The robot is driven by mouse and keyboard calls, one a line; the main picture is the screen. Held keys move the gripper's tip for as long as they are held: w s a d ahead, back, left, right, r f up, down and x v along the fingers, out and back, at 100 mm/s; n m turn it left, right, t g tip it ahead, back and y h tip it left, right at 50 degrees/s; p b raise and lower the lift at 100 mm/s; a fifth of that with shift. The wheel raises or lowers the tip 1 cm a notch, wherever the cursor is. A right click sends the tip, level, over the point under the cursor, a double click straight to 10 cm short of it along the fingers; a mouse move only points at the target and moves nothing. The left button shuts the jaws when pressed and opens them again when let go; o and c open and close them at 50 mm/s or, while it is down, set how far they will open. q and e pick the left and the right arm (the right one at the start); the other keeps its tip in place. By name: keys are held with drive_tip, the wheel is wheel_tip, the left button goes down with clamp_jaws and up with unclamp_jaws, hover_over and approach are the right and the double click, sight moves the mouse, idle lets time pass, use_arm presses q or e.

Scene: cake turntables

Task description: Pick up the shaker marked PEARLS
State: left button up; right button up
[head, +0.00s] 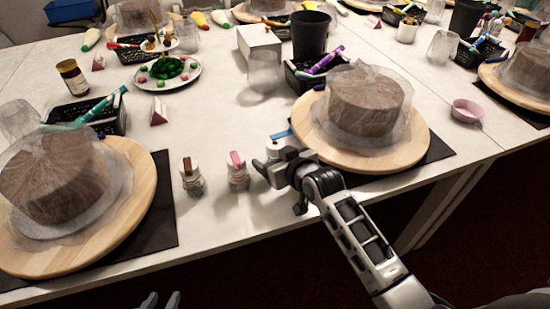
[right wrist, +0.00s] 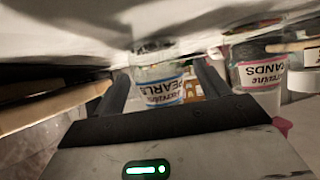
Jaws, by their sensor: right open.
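The PEARLS shaker (right wrist: 160,82), a clear jar with a blue-edged label, stands between the two fingers of my right gripper (right wrist: 163,90) in the right wrist view. The fingers are apart, one on each side of it; I cannot tell whether either touches it. In the head view my right gripper (head: 277,168) is at the table's front, and a blue strip (head: 281,134) shows behind it; the shaker itself is mostly hidden there. My left gripper (head: 160,300) shows only its two separated fingertips at the bottom edge, empty.
A pink-labelled SANDS shaker (right wrist: 262,75) stands beside the PEARLS shaker. In the head view a pink-topped shaker (head: 237,172) and a brown-topped shaker (head: 191,177) stand left of my right gripper. A wrapped cake on a wooden turntable (head: 405,150) is close behind it.

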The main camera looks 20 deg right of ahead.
drive_tip(key=c, duration=1.2)
drive_tip(key=shift+o, duration=0.2)
drive_tip(key=shift+r, duration=0.1)
